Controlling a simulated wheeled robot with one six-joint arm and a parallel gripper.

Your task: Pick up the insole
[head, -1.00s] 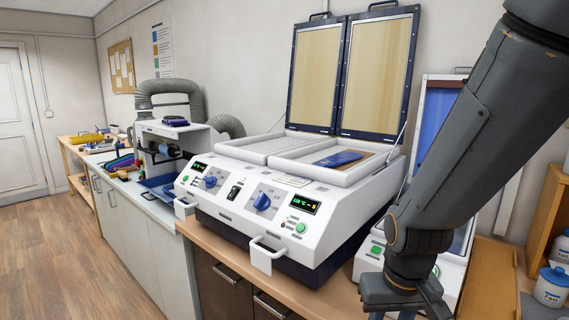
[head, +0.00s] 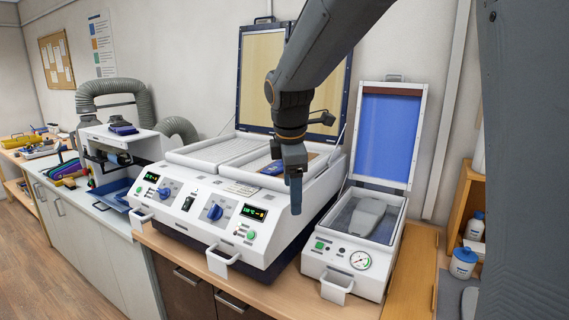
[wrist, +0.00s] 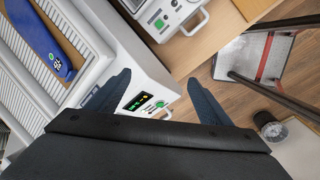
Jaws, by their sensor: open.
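The blue insole (head: 272,168) lies in the right-hand bay of the white heating machine (head: 190,228), partly hidden behind my arm in the head view. In the wrist view the insole (wrist: 40,40) lies at the upper left, with a small white mark on it. My gripper (head: 295,195) hangs fingers-down in front of the machine's right side in the head view. In the wrist view my gripper (wrist: 160,88) has its two blue fingers wide apart with nothing between them. The insole is to the left of both fingers there.
The machine's tall lid (head: 252,70) stands open behind the bays. A smaller press (head: 330,262) with a raised blue-lined lid and a grey foot form (head: 368,213) stands to the right. A wooden shelf with white bottles (head: 463,262) is at the far right.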

